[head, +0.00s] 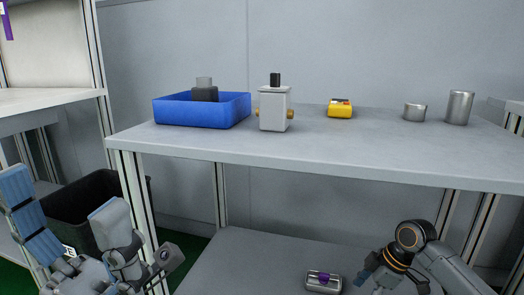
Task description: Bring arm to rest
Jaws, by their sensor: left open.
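My left gripper (62,205) is at the lower left, in front of the black bin and beside the table's left leg. Its two blue-and-grey fingers are spread wide apart with nothing between them. Part of my right arm shows at the lower right, below the tabletop. Its end (374,270) is small and partly cut off by the picture edge, so its jaws are unclear.
The table (330,160) bears a blue crate (205,112), a white device (274,108), a yellow item (340,110) and two metal cylinders (459,107) (415,112). A small metal part (323,282) lies on the lower shelf (240,262). A black bin (80,200) stands left.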

